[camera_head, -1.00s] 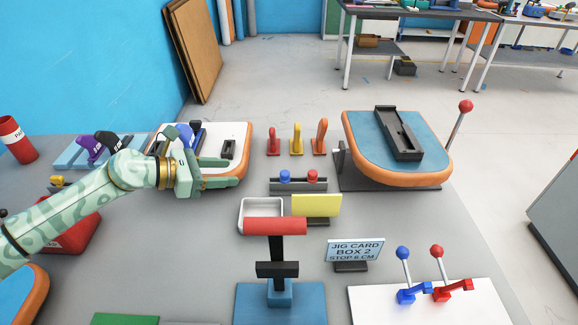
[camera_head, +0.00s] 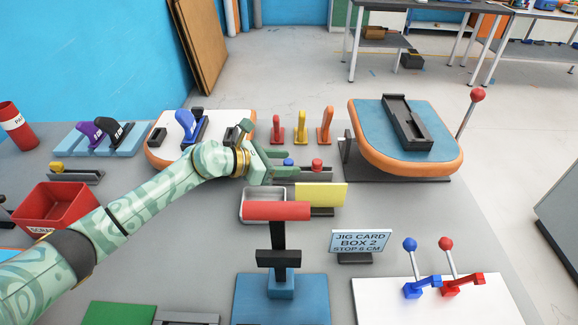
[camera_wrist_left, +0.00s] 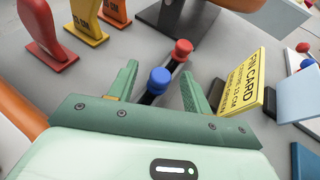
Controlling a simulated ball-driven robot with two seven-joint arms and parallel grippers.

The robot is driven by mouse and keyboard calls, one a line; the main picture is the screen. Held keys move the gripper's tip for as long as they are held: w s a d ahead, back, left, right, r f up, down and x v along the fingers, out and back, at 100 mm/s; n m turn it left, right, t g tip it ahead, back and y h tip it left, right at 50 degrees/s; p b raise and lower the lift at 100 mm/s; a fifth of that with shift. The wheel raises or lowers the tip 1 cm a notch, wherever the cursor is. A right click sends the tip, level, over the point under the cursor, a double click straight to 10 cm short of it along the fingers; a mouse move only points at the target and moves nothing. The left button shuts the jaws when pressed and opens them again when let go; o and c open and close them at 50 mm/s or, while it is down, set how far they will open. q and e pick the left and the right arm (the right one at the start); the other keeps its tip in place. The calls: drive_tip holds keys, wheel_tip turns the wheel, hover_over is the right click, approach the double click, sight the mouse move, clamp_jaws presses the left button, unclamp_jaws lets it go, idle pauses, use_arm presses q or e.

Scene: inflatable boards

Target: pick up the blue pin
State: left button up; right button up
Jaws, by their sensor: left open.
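The blue pin (camera_head: 288,162) has a round blue head and stands in a dark holder (camera_head: 318,173) on the grey table, beside a red-headed pin (camera_head: 317,165). In the left wrist view the blue pin (camera_wrist_left: 158,78) shows between the two green fingers, nearer the palm than the red one (camera_wrist_left: 183,46). My left gripper (camera_head: 292,164) is open and empty, its fingers spread to either side of the blue pin. I cannot tell whether a finger touches it. The pin's lower part is mostly hidden. My right gripper is not in view.
A yellow card (camera_head: 321,195) and a metal tray (camera_head: 262,194) stand just in front of the holder. Red, yellow and orange upright fins (camera_head: 300,128) stand behind it. An orange-edged board (camera_head: 364,150) on a stand is at the right.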

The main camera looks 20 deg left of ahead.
use_arm(q)
drive_tip(key=shift+r, duration=0.1)
drive_tip(key=c, duration=1)
drive_tip(key=shift+c, duration=0.2)
drive_tip(key=shift+r, duration=0.1)
